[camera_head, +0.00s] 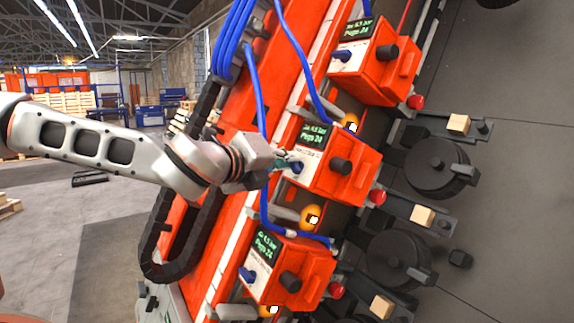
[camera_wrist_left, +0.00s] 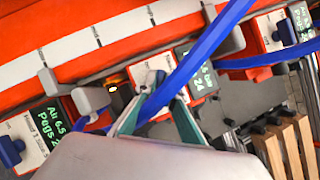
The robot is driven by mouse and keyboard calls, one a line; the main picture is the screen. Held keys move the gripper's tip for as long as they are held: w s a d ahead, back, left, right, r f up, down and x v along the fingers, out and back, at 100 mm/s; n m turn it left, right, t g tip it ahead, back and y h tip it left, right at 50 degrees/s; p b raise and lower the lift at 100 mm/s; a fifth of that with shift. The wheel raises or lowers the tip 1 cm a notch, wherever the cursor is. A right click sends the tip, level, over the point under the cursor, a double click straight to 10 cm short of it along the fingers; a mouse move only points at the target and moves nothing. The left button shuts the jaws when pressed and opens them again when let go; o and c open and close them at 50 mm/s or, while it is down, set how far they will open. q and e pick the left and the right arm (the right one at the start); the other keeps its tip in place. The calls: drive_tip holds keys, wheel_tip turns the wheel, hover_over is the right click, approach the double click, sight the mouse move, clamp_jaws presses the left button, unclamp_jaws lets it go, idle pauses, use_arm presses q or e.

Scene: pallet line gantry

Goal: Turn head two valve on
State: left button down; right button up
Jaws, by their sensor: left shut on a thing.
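Three orange head boxes hang in a slanted row in the head view. The middle box (camera_head: 335,168) has a display, a black knob and a small blue valve knob (camera_head: 298,167) on its face. My left gripper (camera_head: 289,161) comes in from the left and is shut on this blue valve knob. In the left wrist view, the teal-tipped fingers (camera_wrist_left: 156,112) point at the middle box's white panel, and a blue hose (camera_wrist_left: 190,68) crosses in front, so the knob is mostly hidden. The knob's turn angle cannot be read. My right gripper is not in view.
The upper box (camera_head: 375,75) and lower box (camera_head: 288,270) carry similar blue knobs. Blue hoses (camera_head: 299,62) loop close to my left gripper, beside a black cable chain (camera_head: 158,225). Black round units (camera_head: 437,167) stand at the right. Open floor lies at the left.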

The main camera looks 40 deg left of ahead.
use_arm(q)
drive_tip(key=shift+n+g+y+p, duration=0.4)
drive_tip(key=shift+n+g, duration=0.3)
drive_tip(key=shift+n, duration=1)
drive_tip(key=shift+n+g+y+p, duration=0.35)
drive_tip(key=shift+n+g, duration=0.35)
drive_tip(key=shift+n, duration=1)
drive_tip(key=c, duration=2.1)
unclamp_jaws()
drive_tip(key=shift+f, duration=0.1)
drive_tip(key=shift+c, duration=0.2)
